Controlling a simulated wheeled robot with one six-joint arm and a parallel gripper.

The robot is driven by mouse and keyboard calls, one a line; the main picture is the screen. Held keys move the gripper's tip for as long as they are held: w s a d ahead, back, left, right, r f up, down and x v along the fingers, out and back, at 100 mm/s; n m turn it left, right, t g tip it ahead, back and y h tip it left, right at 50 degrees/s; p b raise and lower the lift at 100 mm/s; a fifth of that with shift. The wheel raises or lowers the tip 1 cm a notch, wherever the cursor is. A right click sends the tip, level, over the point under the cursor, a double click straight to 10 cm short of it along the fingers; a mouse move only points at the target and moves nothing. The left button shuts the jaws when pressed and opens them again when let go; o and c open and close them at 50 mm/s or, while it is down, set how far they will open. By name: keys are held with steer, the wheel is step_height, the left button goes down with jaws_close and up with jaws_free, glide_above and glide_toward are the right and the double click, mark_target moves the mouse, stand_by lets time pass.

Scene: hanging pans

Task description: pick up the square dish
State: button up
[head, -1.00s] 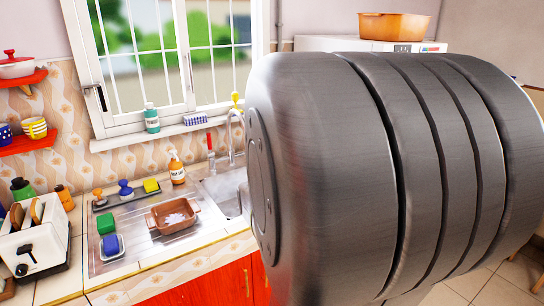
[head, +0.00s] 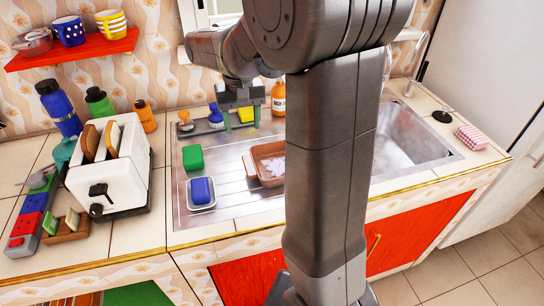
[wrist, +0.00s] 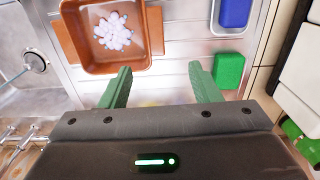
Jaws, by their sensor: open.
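The square dish (head: 262,152) is brown with small handles and holds some white foam-like stuff. It rests on the metal drainboard left of the sink basin. My upright arm hides its right part in the head view. In the wrist view the dish (wrist: 75,45) is at the upper left, its inside facing up. My gripper (head: 242,121) is above the back of the drainboard, behind the dish in the head view. Its green fingers are apart and empty. In the wrist view the gripper (wrist: 160,70) points at bare drainboard beside the dish, with the left finger nearest it.
A green sponge (head: 193,157) and a blue sponge on a small tray (head: 202,190) lie left of the dish. A tray with brushes and a yellow sponge (head: 246,114) stands behind, near a soap bottle (head: 278,98). A white toaster (head: 110,165) stands farther left.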

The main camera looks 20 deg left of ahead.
glide_above(250, 164)
steer(key=f, duration=0.8)
steer(key=shift+s+a, duration=0.15)
steer(key=shift+a, duration=0.25)
steer(key=shift+d+f+p, duration=0.2)
steer(key=shift+d+f, duration=0.05)
steer(key=shift+f, duration=1.1)
steer(key=shift+d+f+p, duration=0.2)
steer(key=shift+f, duration=1.15)
steer(key=shift+c, duration=0.3)
jaws_close()
